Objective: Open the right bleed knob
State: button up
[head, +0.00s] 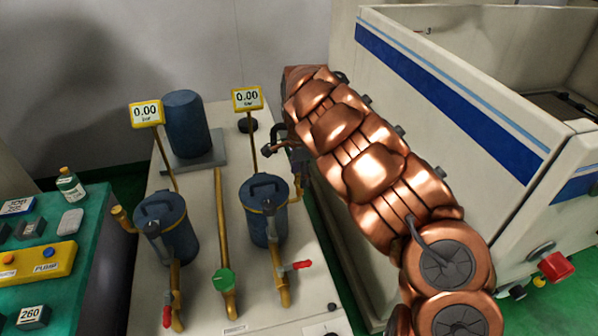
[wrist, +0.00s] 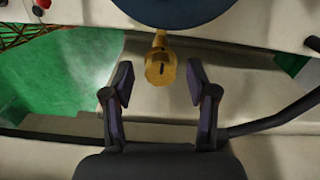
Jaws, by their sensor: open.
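The right filter housing (head: 263,212) is a dark blue lidded canister on the pale bench top. A brass side fitting (head: 297,187) shows at its right, close to my gripper (head: 286,152). In the wrist view a brass knob (wrist: 160,66) with a dark mark sticks out from the blue round body (wrist: 172,8). My gripper (wrist: 160,92) is open there, with one finger on each side of the knob. Gaps show between the knob and both fingers. I cannot tell their depth relation to the knob.
The left filter housing (head: 166,225) has its own brass side knob (head: 121,217). Both yellow displays, left (head: 146,114) and right (head: 247,98), read 0.00. A red-handled valve (head: 297,266) and green knob (head: 223,280) stand in front. A large white machine (head: 450,130) stands right.

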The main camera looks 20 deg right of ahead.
jog(key=shift+f, duration=0.15)
jog(key=shift+c, duration=0.2)
grip_shut()
